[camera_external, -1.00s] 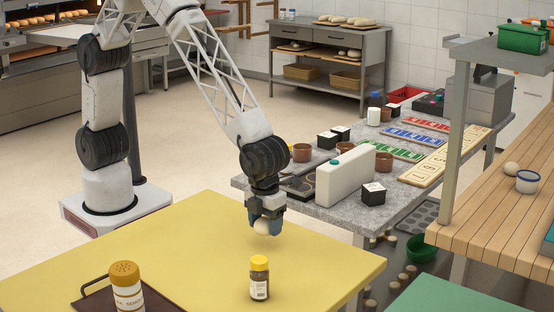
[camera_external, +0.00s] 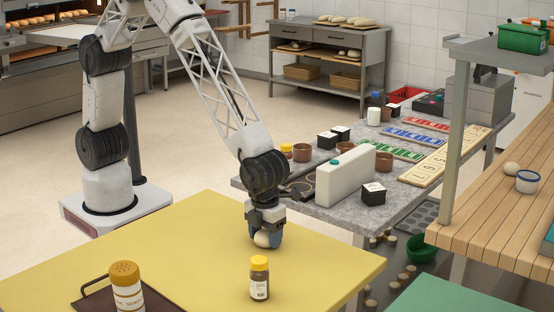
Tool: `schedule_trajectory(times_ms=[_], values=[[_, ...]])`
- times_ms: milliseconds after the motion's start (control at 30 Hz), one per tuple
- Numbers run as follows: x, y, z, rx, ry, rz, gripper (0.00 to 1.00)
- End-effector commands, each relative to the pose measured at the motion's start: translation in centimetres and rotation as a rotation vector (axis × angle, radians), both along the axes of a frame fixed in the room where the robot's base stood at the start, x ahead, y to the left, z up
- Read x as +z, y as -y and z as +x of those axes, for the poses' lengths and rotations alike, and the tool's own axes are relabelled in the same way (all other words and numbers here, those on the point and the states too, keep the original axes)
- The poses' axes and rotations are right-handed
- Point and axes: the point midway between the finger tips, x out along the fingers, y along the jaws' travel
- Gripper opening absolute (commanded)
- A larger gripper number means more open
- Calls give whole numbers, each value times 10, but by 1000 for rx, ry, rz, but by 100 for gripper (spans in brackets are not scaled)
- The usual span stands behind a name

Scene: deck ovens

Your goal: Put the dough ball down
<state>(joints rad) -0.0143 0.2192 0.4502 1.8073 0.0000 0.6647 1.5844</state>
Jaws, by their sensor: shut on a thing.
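My gripper (camera_external: 265,236) points down over the yellow table (camera_external: 185,250), near its back right edge. It is shut on a pale dough ball (camera_external: 262,240), which shows between the blue fingers. The ball is very close to the table top; I cannot tell whether it touches. Another pale ball (camera_external: 511,169) lies on the wooden bench at the right, apart from my gripper.
A small dark bottle with a yellow cap (camera_external: 259,278) stands just in front of my gripper. A shaker (camera_external: 127,287) and a dark tray (camera_external: 155,300) are at the front left. The table's left part is clear.

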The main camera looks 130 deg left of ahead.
Motion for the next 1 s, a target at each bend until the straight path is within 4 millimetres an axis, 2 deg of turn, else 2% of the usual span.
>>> schedule_trajectory(times_ms=[67,100,267,667,867,1000], values=[[-2,0,0,0,0,0,35],[-2,0,0,0,0,0,61],[-2,0,0,0,0,0,85],[1,0,0,0,0,0,85],[15,0,0,0,2,0,85],[32,0,0,0,1,0,85]])
